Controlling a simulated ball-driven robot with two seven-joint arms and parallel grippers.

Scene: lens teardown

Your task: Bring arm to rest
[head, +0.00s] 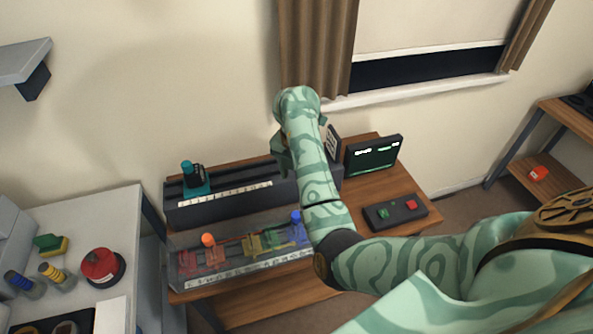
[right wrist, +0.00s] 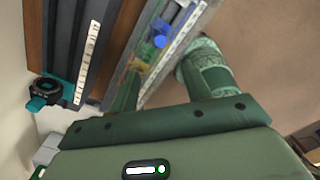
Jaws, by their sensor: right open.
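My right arm reaches in from the lower right of the head view, over the wooden table (head: 372,194), and bends down near the window. My right gripper (head: 282,155) hangs at the right part of the long dark rail unit (head: 232,204), in front of the wall. Its jaws are open, and I see nothing held; the fingertips are mostly hidden behind the arm. In the right wrist view the green gripper body fills the bottom, with the rail unit's white scale (right wrist: 88,62) beyond it. My left gripper is out of view.
A clear-lidded case (head: 240,250) with coloured parts lies at the table's front. A teal holder (head: 195,180) stands on the rail unit's left. A screen (head: 373,155) and a button box (head: 395,211) are right of my forearm. A white bench (head: 115,215) stands left.

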